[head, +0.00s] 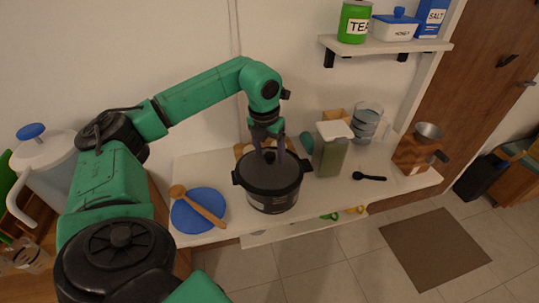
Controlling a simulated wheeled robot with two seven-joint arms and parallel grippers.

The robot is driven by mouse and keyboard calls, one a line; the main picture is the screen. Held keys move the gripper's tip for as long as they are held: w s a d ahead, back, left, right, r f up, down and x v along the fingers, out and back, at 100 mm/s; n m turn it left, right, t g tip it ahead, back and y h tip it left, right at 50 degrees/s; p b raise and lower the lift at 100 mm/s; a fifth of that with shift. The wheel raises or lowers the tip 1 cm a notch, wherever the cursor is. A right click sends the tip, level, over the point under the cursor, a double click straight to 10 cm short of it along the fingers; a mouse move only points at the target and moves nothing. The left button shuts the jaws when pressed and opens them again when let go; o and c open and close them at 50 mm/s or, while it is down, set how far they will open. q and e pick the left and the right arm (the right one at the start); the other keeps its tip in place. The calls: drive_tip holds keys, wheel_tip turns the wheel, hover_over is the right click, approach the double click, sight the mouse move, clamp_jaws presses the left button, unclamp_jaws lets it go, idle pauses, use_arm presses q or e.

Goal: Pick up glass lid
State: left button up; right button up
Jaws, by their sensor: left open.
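A dark lid (262,181) that looks like glass sits on a black pot (273,202) with two side handles, on the white counter. Its small knob (270,157) shows at the middle of the lid. My left gripper (270,148) reaches down over the lid from above, open, with its fingers around or just above the knob. I cannot tell whether the fingers touch it. My right gripper is not in view.
A blue plate (199,212) with a wooden spoon (204,206) lies left of the pot. A green-filled jar (330,158) stands close on the right, with a black spoon (369,177) beyond it. A wall shelf (390,47) holds containers at upper right.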

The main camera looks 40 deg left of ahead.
use_arm(q)
clamp_jaws()
idle(1.4)
